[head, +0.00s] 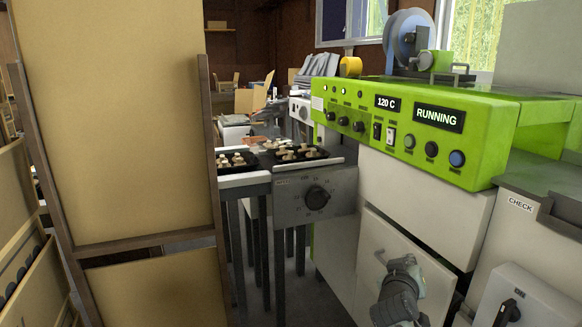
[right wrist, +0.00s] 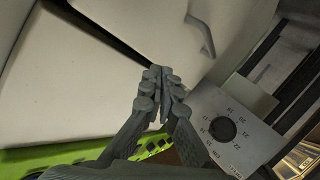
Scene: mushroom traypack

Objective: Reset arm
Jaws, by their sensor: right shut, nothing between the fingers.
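My right gripper (head: 400,290) is low in the head view, in front of the white cabinet under the green machine. In the right wrist view its fingers (right wrist: 160,88) are together with nothing between them. The cabinet door with a handle (right wrist: 202,32) lies beyond the fingertips there. My left gripper does not show in either view.
The green machine (head: 470,165) reads "120 C" and "RUNNING". A grey dial panel (head: 285,205) is left of the cabinet, near black trays of mushrooms (head: 303,153). A tall tan board (head: 110,120) blocks the left. A "CHECK" unit (head: 540,300) stands at right.

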